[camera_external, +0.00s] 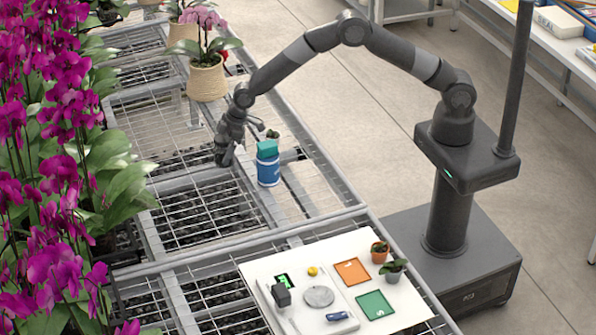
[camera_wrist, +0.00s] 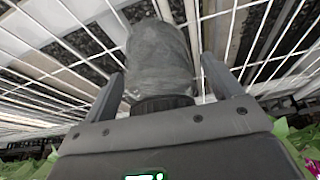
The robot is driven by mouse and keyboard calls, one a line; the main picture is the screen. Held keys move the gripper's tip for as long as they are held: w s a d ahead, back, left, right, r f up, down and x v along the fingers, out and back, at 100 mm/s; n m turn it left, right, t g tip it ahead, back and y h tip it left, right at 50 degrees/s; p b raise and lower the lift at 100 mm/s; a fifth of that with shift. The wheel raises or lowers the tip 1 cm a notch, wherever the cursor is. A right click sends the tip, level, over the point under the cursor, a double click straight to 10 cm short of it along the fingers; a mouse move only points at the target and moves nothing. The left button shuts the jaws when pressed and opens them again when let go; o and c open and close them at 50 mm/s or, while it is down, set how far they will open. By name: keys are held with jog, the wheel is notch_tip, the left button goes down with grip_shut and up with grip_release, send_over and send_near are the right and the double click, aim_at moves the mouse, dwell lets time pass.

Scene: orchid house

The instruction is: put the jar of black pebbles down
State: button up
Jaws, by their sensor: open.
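In the wrist view a grey, cloudy, round-sided vessel with a dark band at its near end (camera_wrist: 160,62) lies between the fingers of my gripper (camera_wrist: 165,72). It looks like the jar of black pebbles, but its contents are not clear. My gripper is open, with a finger on each side of the jar and a narrow gap at least on the right. In the external view my gripper (camera_external: 222,158) is low over the wire-mesh bench, left of a blue container. I cannot make out the jar there.
The blue container with a green top (camera_external: 268,170) stands close to the right of my gripper. A potted pink orchid (camera_external: 207,80) stands behind. Purple orchids (camera_external: 60,170) crowd the left. A white board (camera_external: 380,295) with small items lies in front. Mesh bench (camera_external: 200,205) nearby is bare.

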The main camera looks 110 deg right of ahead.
jog(key=v, duration=1.1)
jog(key=s+a+r, duration=0.8)
jog(key=s+r, duration=0.1)
jog(key=r, duration=0.1)
jog(key=s+a+r, duration=0.7)
jog(key=s+r, duration=0.3)
jog(key=s+a, duration=0.4)
jog(key=s, duration=0.9)
jog(key=s+a+t, duration=0.1)
jog(key=s+a, duration=0.3)
jog(key=s, duration=0.8)
jog(key=shift+s+r+n, duration=0.4)
